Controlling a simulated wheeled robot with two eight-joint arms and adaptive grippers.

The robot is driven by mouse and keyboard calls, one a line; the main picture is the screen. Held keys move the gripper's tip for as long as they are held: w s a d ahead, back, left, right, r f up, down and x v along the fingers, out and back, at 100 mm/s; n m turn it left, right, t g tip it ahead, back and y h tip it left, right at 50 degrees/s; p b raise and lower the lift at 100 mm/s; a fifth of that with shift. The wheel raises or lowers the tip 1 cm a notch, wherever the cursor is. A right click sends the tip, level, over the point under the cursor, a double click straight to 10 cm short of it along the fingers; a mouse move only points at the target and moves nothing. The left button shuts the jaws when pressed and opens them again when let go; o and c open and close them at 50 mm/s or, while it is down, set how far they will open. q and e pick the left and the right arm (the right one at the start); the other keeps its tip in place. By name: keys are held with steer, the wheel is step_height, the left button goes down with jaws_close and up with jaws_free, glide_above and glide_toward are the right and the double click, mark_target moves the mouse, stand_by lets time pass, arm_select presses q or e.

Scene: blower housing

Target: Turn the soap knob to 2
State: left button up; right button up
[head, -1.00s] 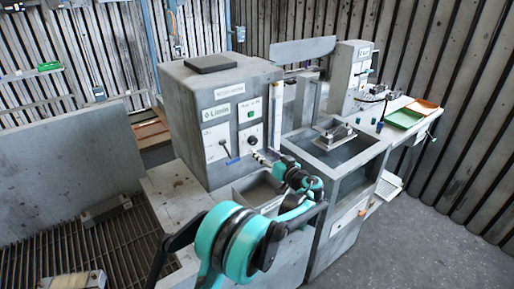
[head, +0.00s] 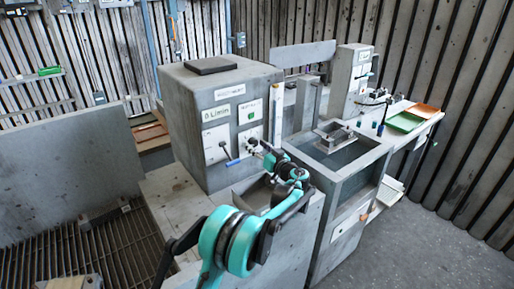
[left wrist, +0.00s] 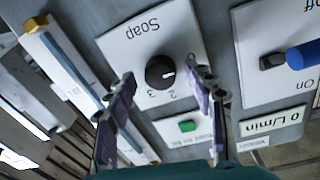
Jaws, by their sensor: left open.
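The soap knob (left wrist: 160,72) is a round black dial with a white mark, on a white panel lettered Soap (left wrist: 150,35). In the left wrist view the panel looks upside down, with the numbers 2 and 3 by the knob. The white mark is on the knob's right side in that view; its exact setting is hard to tell. My left gripper (left wrist: 162,75) is open, one fingertip on each side of the knob, with gaps showing. In the head view my left gripper (head: 260,150) is at the grey machine's front and covers part of the panel.
The grey machine (head: 185,105) has a 0 L/min label (left wrist: 273,124), a green button (left wrist: 187,126) and a blue-handled lever (left wrist: 303,55) near the soap panel. A sink basin (head: 345,158) stands to the right. Orange and green trays (head: 405,121) lie farther right.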

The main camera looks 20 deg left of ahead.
arm_select(q)
steer(key=c, duration=1.2)
steer(key=shift+o, duration=0.2)
steer(key=shift+m, duration=0.4)
steer(key=m+p, duration=0.1)
steer(key=m, duration=0.2)
steer(key=shift+r, duration=0.1)
steer(key=m+p, duration=0.1)
steer(key=m, duration=0.3)
steer(key=shift+p, duration=0.35)
steer(key=m+p, duration=0.1)
steer(key=m, duration=0.3)
steer(key=shift+m+g, duration=0.3)
steer(key=shift+g, duration=0.1)
steer(key=m, duration=0.4)
steer(key=shift+m, duration=0.3)
